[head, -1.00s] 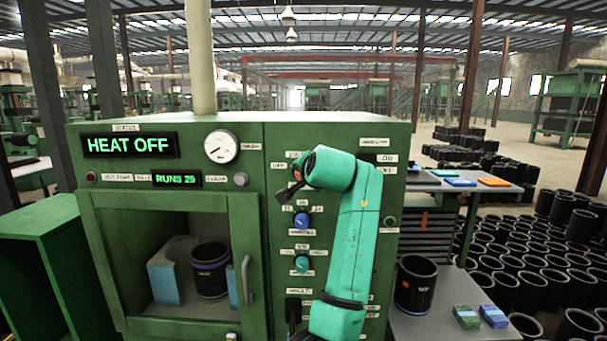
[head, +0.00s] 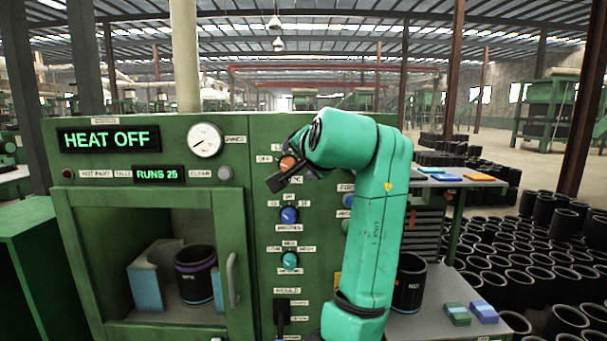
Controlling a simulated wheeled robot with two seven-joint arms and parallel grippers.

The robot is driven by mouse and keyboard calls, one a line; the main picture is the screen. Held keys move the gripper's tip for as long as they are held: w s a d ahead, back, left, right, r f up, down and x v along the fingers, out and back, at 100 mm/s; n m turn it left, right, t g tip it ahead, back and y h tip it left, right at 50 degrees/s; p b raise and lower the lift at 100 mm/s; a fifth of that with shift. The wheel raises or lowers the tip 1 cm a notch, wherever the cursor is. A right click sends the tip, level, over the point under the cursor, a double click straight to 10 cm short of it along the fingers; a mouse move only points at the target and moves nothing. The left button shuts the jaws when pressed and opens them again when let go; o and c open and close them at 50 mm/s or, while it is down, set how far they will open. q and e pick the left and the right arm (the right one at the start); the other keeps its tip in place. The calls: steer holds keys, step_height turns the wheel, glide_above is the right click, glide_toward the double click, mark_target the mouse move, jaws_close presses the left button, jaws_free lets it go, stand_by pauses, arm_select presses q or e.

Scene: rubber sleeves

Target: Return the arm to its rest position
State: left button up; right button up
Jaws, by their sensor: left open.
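My teal left arm stands in front of the right half of the green heating machine (head: 150,215). Its dark left gripper (head: 284,181) is open, with nothing seen between its fingers. It shows just below an orange knob (head: 288,163) on the control panel; I cannot tell whether they touch. The arm hides part of the panel. The display (head: 108,139) reads HEAT OFF. My right gripper is not in view.
Behind the machine's window, a black sleeve (head: 196,274) stands beside a pale blue-grey block (head: 152,270). Blue knobs (head: 289,215) sit below the orange one. A side table (head: 425,325) holds another black sleeve (head: 409,282), partly hidden by my arm. Many sleeves stand on the floor at right.

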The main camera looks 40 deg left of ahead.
arm_select(q)
steer(key=v, duration=0.4)
steer(key=shift+b, duration=0.35)
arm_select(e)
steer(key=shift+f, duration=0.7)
